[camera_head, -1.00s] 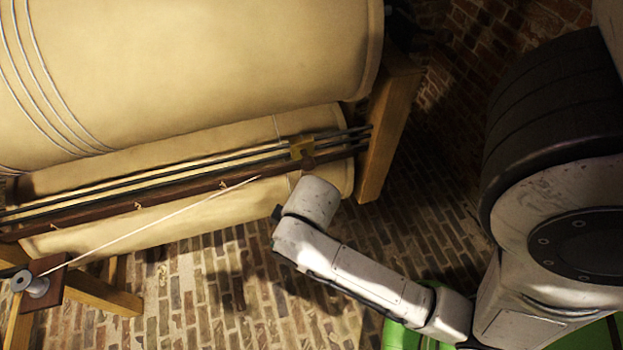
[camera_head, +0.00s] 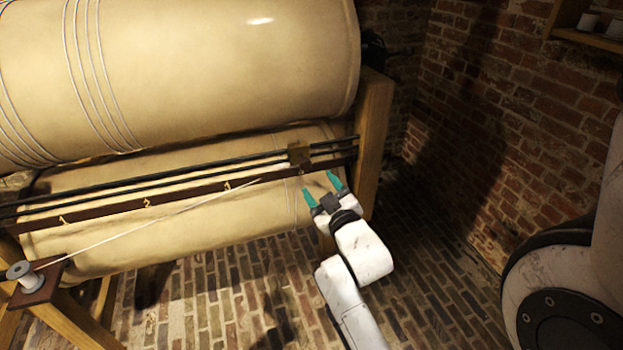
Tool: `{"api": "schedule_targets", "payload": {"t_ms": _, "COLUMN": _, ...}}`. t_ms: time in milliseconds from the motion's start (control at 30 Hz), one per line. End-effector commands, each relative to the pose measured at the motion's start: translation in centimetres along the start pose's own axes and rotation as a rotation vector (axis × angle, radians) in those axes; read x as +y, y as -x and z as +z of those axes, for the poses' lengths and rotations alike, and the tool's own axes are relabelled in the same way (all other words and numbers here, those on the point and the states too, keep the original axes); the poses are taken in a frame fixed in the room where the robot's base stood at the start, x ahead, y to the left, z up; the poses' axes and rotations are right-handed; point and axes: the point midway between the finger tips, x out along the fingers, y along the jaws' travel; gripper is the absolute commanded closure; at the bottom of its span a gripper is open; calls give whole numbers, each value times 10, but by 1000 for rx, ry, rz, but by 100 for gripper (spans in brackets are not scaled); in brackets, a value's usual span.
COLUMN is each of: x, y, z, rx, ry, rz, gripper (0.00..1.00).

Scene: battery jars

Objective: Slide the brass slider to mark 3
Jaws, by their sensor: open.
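The brass slider (camera_head: 299,154) sits on two dark parallel rods (camera_head: 180,168) near their right end. Below the rods runs a dark wooden strip (camera_head: 105,208) with small pale marks. The mark 3 (camera_head: 227,186) is to the left of the slider, and another mark (camera_head: 302,172), too small to read surely, lies just below the slider. My gripper (camera_head: 321,188) has teal fingertips, spread apart and empty. It appears just below and to the right of the slider in the picture, apart from it.
A large cream cylinder (camera_head: 200,70) wound with wire lies above the rods, and a second one (camera_head: 190,232) lies behind and below. A wooden post (camera_head: 372,140) stands right of the slider. A pale cord (camera_head: 150,220) runs from a spool (camera_head: 22,272) toward mark 3.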

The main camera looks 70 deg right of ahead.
Motion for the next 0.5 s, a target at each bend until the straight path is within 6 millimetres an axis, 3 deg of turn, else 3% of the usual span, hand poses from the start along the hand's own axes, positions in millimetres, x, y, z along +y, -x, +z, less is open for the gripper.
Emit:
{"api": "schedule_targets", "payload": {"t_ms": 167, "x": 2, "y": -17, "z": -1, "rx": 4, "ry": 2, "rz": 4, "gripper": 39}}
{"api": "schedule_targets", "payload": {"t_ms": 500, "x": 1, "y": -75, "z": 0, "rx": 3, "ry": 2, "rz": 3, "gripper": 39}}
